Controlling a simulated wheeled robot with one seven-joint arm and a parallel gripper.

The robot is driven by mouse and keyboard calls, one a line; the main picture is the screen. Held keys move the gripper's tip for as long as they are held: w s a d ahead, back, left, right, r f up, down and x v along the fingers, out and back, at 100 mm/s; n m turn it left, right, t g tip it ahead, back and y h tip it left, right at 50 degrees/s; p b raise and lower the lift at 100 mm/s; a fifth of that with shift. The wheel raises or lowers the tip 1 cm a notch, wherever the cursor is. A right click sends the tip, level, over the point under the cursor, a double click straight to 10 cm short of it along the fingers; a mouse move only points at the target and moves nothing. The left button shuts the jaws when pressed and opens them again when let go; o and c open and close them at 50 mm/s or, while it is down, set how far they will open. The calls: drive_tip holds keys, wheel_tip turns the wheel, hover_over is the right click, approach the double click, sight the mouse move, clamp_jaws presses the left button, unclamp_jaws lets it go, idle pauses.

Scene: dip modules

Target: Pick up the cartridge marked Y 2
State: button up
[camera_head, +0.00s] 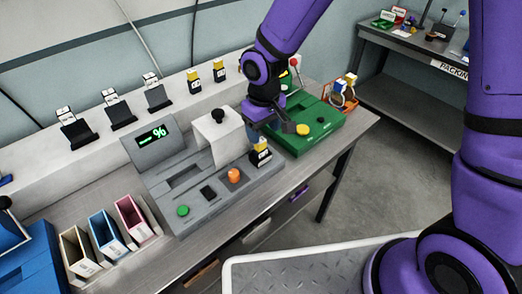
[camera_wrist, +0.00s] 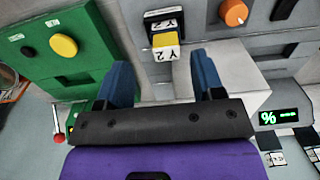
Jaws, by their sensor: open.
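The cartridge marked Y 2 (camera_wrist: 165,42) has a black body with a yellow and white end. It stands on the grey machine near its right side. In the head view it (camera_head: 261,155) shows just below my gripper, its marking too small to read there. In the wrist view my gripper (camera_wrist: 163,76) has its two blue fingers spread apart. The cartridge lies ahead of the gap between them, and nothing is held. In the head view the fingers are partly hidden by the wrist.
The grey machine (camera_head: 183,208) has an orange knob (camera_head: 234,175), a green button and a lit display. A green machine (camera_head: 318,132) stands close on the right. Other cartridges (camera_head: 194,80) stand on the back ledge. Coloured bins (camera_head: 107,236) stand at the left.

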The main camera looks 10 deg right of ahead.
sight(260, 150)
drive_tip(key=f, duration=0.2)
drive_tip(key=a+f, duration=0.1)
drive_tip(key=f, duration=0.1)
drive_tip(key=shift+f, duration=0.65)
drive_tip(key=c, duration=0.9)
drive_tip(key=shift+o, duration=0.2)
drive_tip(key=shift+r, duration=0.2)
